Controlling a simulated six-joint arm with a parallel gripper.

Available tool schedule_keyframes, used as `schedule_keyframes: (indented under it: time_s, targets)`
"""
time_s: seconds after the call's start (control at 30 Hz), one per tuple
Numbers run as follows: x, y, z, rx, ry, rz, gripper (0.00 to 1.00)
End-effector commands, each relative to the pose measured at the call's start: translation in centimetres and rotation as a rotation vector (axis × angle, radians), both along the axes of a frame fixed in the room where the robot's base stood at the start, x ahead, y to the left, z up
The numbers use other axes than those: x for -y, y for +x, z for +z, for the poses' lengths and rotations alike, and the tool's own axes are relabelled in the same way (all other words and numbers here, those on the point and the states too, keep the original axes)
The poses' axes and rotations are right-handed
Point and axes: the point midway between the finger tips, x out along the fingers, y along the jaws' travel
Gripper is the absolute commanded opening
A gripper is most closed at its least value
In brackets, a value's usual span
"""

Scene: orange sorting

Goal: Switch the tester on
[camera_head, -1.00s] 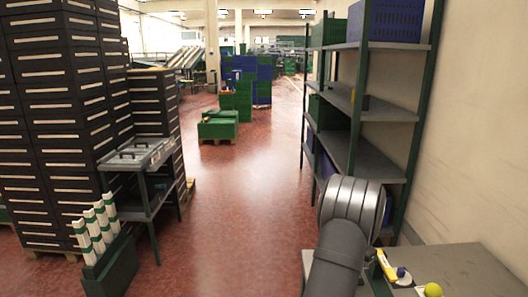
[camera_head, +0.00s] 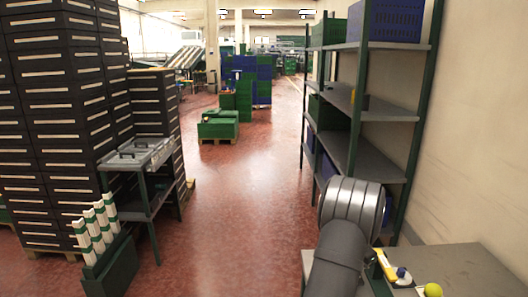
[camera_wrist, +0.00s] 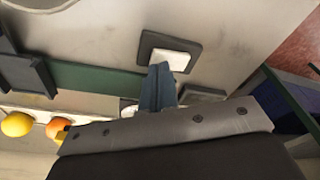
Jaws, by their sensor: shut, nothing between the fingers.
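In the wrist view, a white plate in a dark square frame (camera_wrist: 172,60) is set on a pale grey surface; it looks like a switch. My gripper (camera_wrist: 160,72) is shut and empty, its blue-grey fingertips together. The fingertips overlap the lower left edge of the white plate in the picture; I cannot tell whether they touch it. The head view does not show my gripper or the switch; my arm covers part of the bench there.
In the wrist view, a yellow-orange fruit (camera_wrist: 17,124) and an orange fruit (camera_wrist: 56,127) lie at the left, beside a green strip (camera_wrist: 110,80). In the head view, a yellow-green ball (camera_head: 433,290) is on the grey bench (camera_head: 465,270), below metal shelves (camera_head: 385,110) at the right.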

Motion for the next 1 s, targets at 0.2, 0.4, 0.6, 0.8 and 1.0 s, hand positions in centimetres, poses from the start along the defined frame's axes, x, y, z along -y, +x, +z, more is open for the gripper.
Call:
schedule_keyframes:
  time_s: [0.2,0.4,0.6,0.8,1.0]
  targets:
    - [0.0,0.0,-0.3,0.0,0.0,0.0,0.0]
    - [0.0,0.0,-0.6,0.0,0.0,0.0,0.0]
    - [0.0,0.0,-0.9,0.0,-0.001,0.0,0.0]
    - [0.0,0.0,-0.7,0.001,0.0,0.0,0.0]
    - [0.0,0.1,0.8,0.003,-0.002,0.0,0.0]
